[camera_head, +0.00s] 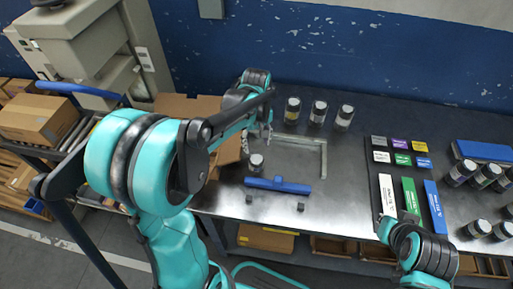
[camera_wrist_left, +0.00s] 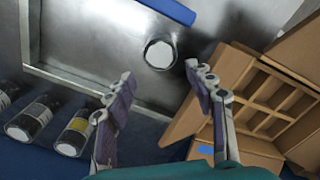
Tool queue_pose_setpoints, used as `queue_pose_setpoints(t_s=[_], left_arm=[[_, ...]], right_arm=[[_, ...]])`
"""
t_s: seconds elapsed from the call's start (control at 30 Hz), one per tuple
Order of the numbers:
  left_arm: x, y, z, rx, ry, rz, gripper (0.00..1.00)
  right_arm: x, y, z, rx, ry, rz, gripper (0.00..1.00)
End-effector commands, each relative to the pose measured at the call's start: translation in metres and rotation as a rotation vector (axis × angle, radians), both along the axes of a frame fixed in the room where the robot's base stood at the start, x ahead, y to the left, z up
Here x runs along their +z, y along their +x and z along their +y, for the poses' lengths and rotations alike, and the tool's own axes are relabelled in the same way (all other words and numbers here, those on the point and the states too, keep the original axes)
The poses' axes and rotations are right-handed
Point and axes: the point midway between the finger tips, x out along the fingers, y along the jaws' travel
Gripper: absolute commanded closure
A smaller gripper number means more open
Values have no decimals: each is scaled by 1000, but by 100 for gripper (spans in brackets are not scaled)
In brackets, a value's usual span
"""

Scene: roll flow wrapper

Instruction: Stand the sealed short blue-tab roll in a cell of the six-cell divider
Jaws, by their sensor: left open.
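A short dark roll with a pale round top (camera_head: 256,162) stands on the metal table; its tab colour cannot be made out. In the left wrist view the roll (camera_wrist_left: 160,54) shows just beyond and between my fingertips. My left gripper (camera_wrist_left: 160,76) is open and empty, its two fingers apart; in the head view the gripper (camera_head: 264,136) is above and beside the roll. The cardboard divider with several empty cells (camera_wrist_left: 262,70) lies right of the gripper in the wrist view. In the head view my left arm hides most of it. My right gripper's fingers are not visible.
A blue bar (camera_head: 278,185) lies in front of the roll, beside a metal corner frame (camera_head: 312,140). Three dark rolls (camera_head: 318,112) stand at the back. Coloured label cards (camera_head: 402,160) and more rolls (camera_head: 462,172) lie to the right. A blue wall closes the back.

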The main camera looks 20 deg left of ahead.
Motion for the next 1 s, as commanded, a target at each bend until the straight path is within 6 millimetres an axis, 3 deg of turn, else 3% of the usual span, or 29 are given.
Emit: queue_pose_setpoints(t_s=[0.27, 0.6, 0.8, 1.0], left_arm=[[25, -10, -6, -60, 6, -40, 45], [64, -70, -33, -436, 85, -290, 45], [70, -106, -47, -663, 170, -438, 45], [66, -127, -55, -822, 250, -541, 45]], right_arm=[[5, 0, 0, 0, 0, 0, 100], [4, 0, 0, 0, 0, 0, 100], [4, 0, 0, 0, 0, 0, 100], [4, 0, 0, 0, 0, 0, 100]])
